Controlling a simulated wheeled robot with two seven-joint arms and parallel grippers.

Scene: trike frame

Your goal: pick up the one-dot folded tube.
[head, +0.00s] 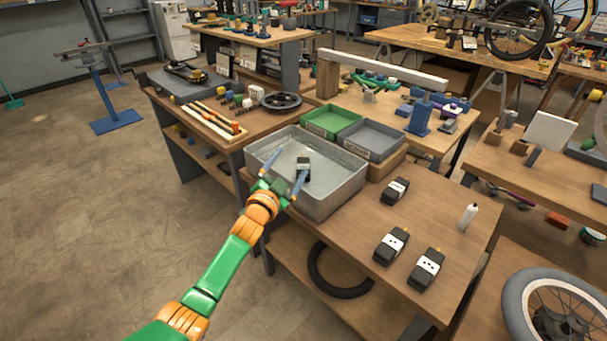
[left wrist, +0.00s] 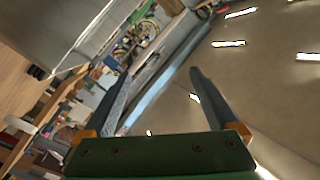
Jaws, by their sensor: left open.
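Several dark folded tubes with white dotted labels are in the head view. One tube (head: 303,164) lies in the grey metal tray (head: 342,195). Three others lie on the bench: a back tube (head: 396,190), a middle tube (head: 390,246) and a front tube (head: 427,268). The front one shows several dots; the dots on the others are too small to count surely. My left gripper (head: 285,172) is open and empty over the tray's near left side, with its right finger close to the tray tube in the picture. Its spread fingers also show in the left wrist view (left wrist: 160,76). My right gripper is out of view.
A green bin (head: 332,120) and a grey bin (head: 371,139) stand behind the tray. A white bottle (head: 468,217) stands at the bench's right. The tray walls rise around the tray tube. Bare bench top lies between the tray and bench tubes.

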